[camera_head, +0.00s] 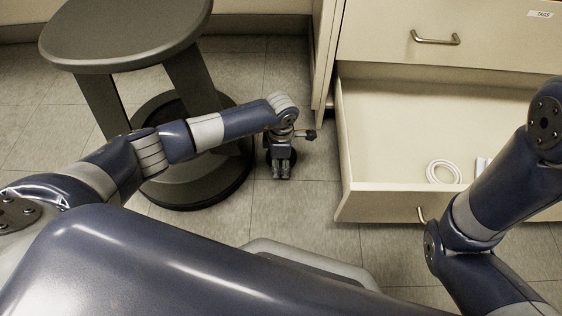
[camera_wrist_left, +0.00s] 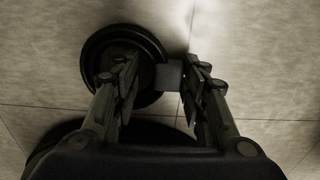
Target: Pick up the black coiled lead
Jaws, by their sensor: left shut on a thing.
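The black coiled lead (camera_wrist_left: 88,60) is a dark ring in the left wrist view, left of centre against the floor tiles. A small dark grey block (camera_wrist_left: 168,76) shows at its right edge, between the fingers. My left gripper (camera_wrist_left: 160,82) is shut on the lead, with one finger overlapping the ring. In the head view my left gripper (camera_head: 281,172) points down near the floor, between stool and drawer, and mostly hides the lead. I cannot tell whether the lead touches the floor. My right gripper is out of view.
A dark round stool (camera_head: 125,32) stands left of the gripper, its base close to my left forearm. An open drawer (camera_head: 385,125) to the right holds a white coiled cable (camera_head: 444,172) and a partly hidden white item (camera_head: 481,164). Bare floor (camera_head: 305,215) lies in front.

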